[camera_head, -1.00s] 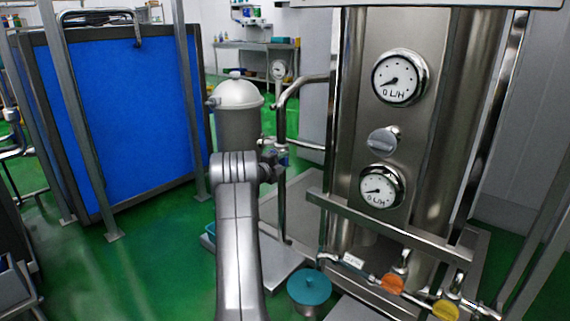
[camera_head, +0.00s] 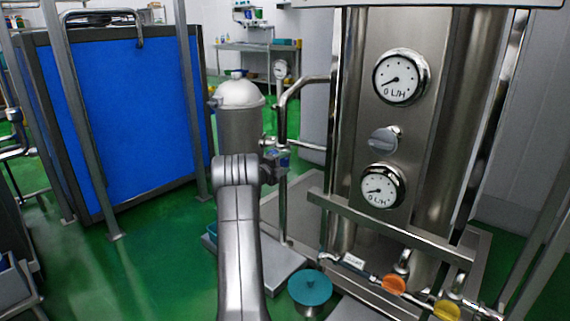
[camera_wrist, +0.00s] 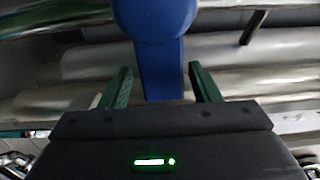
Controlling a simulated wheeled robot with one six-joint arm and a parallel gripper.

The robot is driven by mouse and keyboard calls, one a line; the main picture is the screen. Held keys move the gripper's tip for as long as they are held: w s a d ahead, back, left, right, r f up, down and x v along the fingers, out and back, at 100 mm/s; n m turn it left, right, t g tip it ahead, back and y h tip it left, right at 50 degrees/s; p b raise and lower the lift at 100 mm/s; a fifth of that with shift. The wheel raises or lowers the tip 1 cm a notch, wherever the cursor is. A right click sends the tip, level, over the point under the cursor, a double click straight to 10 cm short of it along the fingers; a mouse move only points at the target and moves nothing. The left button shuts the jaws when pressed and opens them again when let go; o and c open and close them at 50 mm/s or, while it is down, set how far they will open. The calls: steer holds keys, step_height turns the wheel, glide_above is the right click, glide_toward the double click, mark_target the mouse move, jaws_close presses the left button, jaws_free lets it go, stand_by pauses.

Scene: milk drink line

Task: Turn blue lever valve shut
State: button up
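The blue lever (camera_wrist: 155,22) fills the top middle of the wrist view, with a rounded head above and a flat handle reaching down. My gripper (camera_wrist: 159,69) is open, one dark green finger on each side of the handle. A gap shows between the handle and each finger, so neither seems to touch it. In the head view a small blue patch, likely the lever (camera_head: 284,160), shows at the upright steel pipe beside my wrist. My fingers are too small or hidden to make out there. The valve body behind the lever is mostly hidden.
Steel pipes (camera_wrist: 90,65) run behind the lever. In the head view a steel column with two round gauges (camera_head: 401,77) stands right. Orange (camera_head: 393,286) and yellow (camera_head: 446,309) valve handles sit low right. A white-capped canister (camera_head: 240,95) stands behind my arm. Green floor is open left.

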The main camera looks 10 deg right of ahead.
steer(key=shift+s+a+r, duration=0.1)
steer(key=shift+s+a, duration=0.1)
steer(key=shift+a, duration=0.1)
steer(key=p+v, duration=0.3)
steer(key=v, duration=1)
steer(key=b+x, duration=0.3)
steer(key=x, duration=1)
steer(key=shift+w+d, duration=0.2)
steer(key=shift+d, duration=0.1)
